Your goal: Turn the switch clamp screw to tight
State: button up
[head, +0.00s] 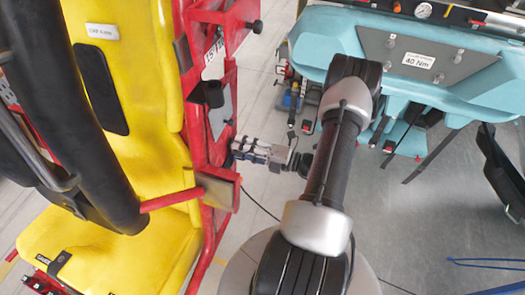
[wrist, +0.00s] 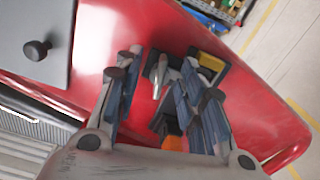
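In the wrist view, a small dark switch bracket (wrist: 171,72) with a yellow block (wrist: 210,62) sits on the red frame (wrist: 245,85). A pale metal pin or lever (wrist: 158,80) stands on it; I cannot tell whether this is the clamp screw. An orange part (wrist: 174,143) shows lower down, near my gripper's palm. My gripper (wrist: 165,70) is open, its fingers apart on either side of the bracket area; contact cannot be told. In the head view my gripper (head: 236,147) reaches left to the red frame (head: 197,120), and the switch is not discernible there.
A grey panel with a black knob (wrist: 37,50) lies left of my gripper in the wrist view. The yellow seat (head: 130,130) and black restraint bar (head: 80,130) stand left in the head view. A teal car marked 40 Nm (head: 419,61) stands at right. Grey floor lies between.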

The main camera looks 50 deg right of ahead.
jog(key=s+d+n+b, duration=0.3)
jog(key=s+n+b, duration=0.2)
jog(key=s+n, duration=0.3)
jog(key=s+d+n+b, duration=0.3)
jog(key=s+n+b, duration=0.3)
jog(key=n, duration=0.8)
jog(key=shift+s+d+b, duration=0.15)
jog(key=shift+s+b, duration=0.15)
jog(key=shift+s, duration=0.85)
